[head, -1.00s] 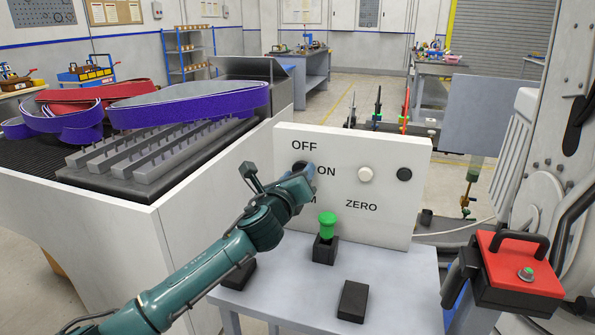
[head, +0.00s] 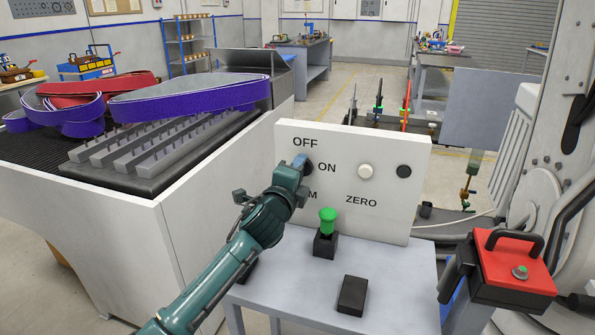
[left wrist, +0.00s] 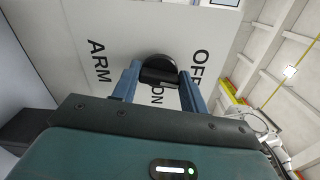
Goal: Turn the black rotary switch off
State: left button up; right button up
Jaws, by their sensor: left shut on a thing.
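The black rotary switch (head: 309,166) is on the white panel (head: 390,215), between the OFF and ON labels in the head view. My left gripper (head: 303,167) is at the switch and partly hides it, along with part of the ARM label. In the left wrist view, the two blue fingers of my left gripper (left wrist: 159,80) are closed on either side of the dark knob of the switch (left wrist: 157,66). The OFF label lies to the right there, ARM to the left, and ON shows between the fingers. Which label the knob points at I cannot tell. My right gripper is not in view.
The panel also carries a white button (head: 366,171) and a black knob (head: 404,171). A red-topped box (head: 512,262) is at the right.

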pick_arm(q)
jog(key=shift+n, duration=0.8)
jog(key=o, duration=1)
jog(key=v, duration=1.3)
